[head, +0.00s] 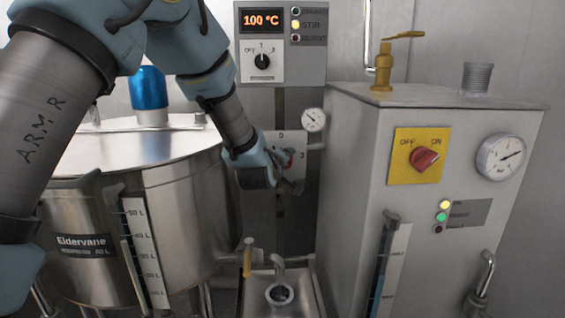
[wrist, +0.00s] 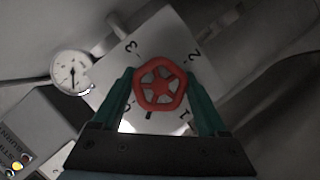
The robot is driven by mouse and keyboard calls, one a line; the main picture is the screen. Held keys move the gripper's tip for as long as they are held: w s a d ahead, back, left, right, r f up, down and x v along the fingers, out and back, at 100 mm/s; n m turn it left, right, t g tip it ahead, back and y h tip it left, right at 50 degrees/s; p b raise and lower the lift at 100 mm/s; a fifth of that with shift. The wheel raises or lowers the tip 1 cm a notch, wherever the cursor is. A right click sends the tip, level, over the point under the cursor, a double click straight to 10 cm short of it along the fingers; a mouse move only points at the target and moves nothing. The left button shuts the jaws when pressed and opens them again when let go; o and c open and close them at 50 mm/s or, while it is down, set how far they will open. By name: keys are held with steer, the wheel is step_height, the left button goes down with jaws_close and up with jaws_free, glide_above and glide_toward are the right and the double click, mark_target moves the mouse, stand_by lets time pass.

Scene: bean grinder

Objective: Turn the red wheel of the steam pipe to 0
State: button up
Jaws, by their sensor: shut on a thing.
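The red wheel (wrist: 160,86) has a star-shaped hub and sits in front of a white plate (wrist: 112,96) marked with numbers. In the wrist view my gripper (wrist: 160,76) has its two green fingers on either side of the wheel, shut on its rim. The 3 and 2 show beyond the wheel, and the 1 shows near the right finger. The 0 is partly hidden by the left finger. A small black mark shows just below the wheel, between the 0 and the 1. In the head view my gripper (head: 276,168) covers most of the wheel (head: 289,154).
A round gauge (head: 313,120) is right of the plate. A steel tank (head: 175,205) stands left, close to my arm. A grey boiler cabinet (head: 345,160) with a red switch (head: 424,159) stands right. A control box (head: 282,45) reading 100 °C hangs above.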

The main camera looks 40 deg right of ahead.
steer(key=shift+s+r+m+y+p, duration=0.1)
steer(key=shift+m+y+p, duration=0.7)
steer(key=shift+m+p, duration=0.3)
steer(key=shift+m+t+y+p, duration=0.5)
steer(key=shift+m+p, duration=0.6)
steer(key=shift+p, duration=0.05)
steer(key=o, duration=1.3)
steer(key=b+v, duration=0.2)
steer(key=v, duration=0.8)
steer(key=shift+s+a, duration=0.25)
